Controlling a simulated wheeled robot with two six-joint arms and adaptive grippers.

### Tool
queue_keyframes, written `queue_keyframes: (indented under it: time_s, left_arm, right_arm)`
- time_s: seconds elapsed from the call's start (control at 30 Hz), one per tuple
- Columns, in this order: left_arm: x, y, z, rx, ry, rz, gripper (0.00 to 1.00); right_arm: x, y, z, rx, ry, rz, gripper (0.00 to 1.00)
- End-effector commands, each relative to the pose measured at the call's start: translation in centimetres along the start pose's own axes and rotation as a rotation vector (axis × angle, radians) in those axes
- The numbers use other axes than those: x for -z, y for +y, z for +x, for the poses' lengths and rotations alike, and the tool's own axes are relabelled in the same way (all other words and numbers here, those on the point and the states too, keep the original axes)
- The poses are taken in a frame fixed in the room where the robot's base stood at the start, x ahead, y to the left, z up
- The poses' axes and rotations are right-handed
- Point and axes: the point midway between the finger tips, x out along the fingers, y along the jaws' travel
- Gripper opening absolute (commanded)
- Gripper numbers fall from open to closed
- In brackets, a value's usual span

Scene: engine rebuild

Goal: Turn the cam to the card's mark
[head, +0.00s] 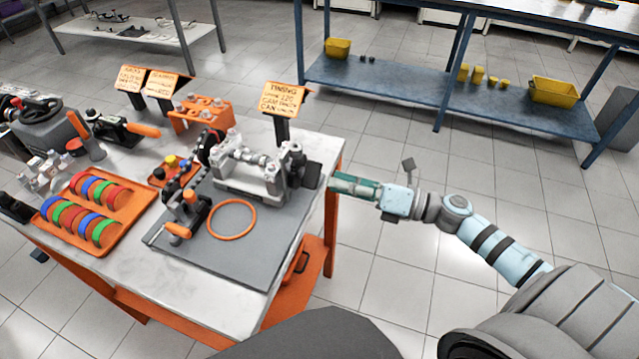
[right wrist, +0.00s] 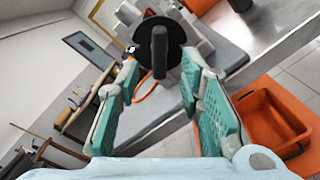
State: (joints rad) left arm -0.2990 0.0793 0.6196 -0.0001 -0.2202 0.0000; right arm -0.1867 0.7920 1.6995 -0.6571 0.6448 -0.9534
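The metal cam fixture (head: 240,186) stands on a grey mat on the table, its shaft lying across the top. A black knob (head: 312,176) sticks out at its right end; in the right wrist view it shows as a dark disc with an upright grip bar (right wrist: 160,50). The orange timing card (head: 284,98) stands behind the fixture; its small print is hard to read. My right gripper (head: 335,182) is just right of the knob, pointing at it. In the right wrist view its teal fingers (right wrist: 162,75) are open, apart on either side of the bar. My left gripper is not in view.
An orange ring (head: 232,219) and an orange-handled tool (head: 180,230) lie on the grey mat (head: 230,258). An orange tray (head: 125,222) with coloured rings sits at left. An orange rack (head: 200,113) stands behind. Floor right of the table is clear.

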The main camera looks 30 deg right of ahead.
Motion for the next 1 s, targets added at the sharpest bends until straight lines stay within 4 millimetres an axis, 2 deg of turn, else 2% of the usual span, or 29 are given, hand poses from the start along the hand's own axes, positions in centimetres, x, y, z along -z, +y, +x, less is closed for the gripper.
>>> queue_keyframes:
  time_s: [0.1,0.2,0.33,0.57,0.8,1.0]
  left_arm:
    - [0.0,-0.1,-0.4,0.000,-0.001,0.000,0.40]
    - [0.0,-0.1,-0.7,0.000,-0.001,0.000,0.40]
    - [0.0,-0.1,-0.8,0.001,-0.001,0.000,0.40]
    - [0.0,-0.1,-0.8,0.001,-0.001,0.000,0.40]
    - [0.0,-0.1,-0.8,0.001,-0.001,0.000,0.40]
    - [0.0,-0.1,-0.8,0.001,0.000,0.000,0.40]
  right_arm:
    - [-0.2,0.2,2.6,-0.002,-0.006,0.003,0.34]
    - [-0.2,0.2,4.1,-0.001,-0.004,0.003,0.34]
    - [-0.1,0.0,5.0,0.003,-0.001,0.003,0.34]
    - [0.0,0.0,5.1,0.004,0.002,0.003,0.34]
    - [0.0,0.0,5.1,0.004,0.002,0.003,0.00]
    - [0.0,0.0,5.1,0.004,0.002,0.006,0.00]
